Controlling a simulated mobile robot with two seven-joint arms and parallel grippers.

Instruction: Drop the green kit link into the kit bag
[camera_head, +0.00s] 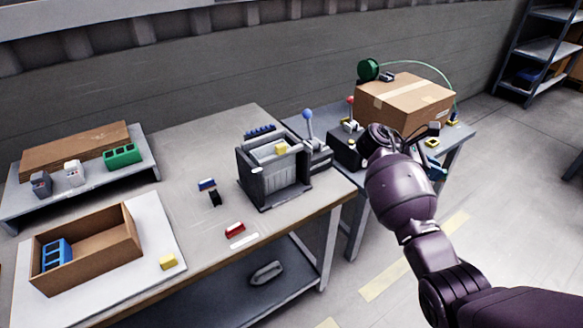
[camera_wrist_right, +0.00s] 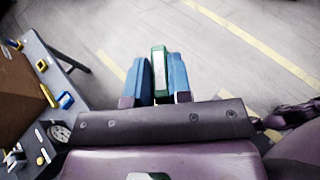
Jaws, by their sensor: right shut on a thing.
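My right gripper (camera_head: 436,171) is beside the right edge of the small side table, mostly hidden behind my own wrist in the head view. In the right wrist view its blue fingers (camera_wrist_right: 161,80) are shut on the green kit link (camera_wrist_right: 159,70), which stands upright between them. Floor shows beyond the link there. I cannot make out a kit bag in either view. My left gripper is not in view.
The small grey side table (camera_head: 460,137) carries a closed cardboard box (camera_head: 405,100) and several small yellow and blue pieces. The long workbench (camera_head: 190,240) holds a grey bin (camera_head: 275,182) and an open cardboard tray (camera_head: 108,240). Open floor (camera_head: 510,210) lies at the right.

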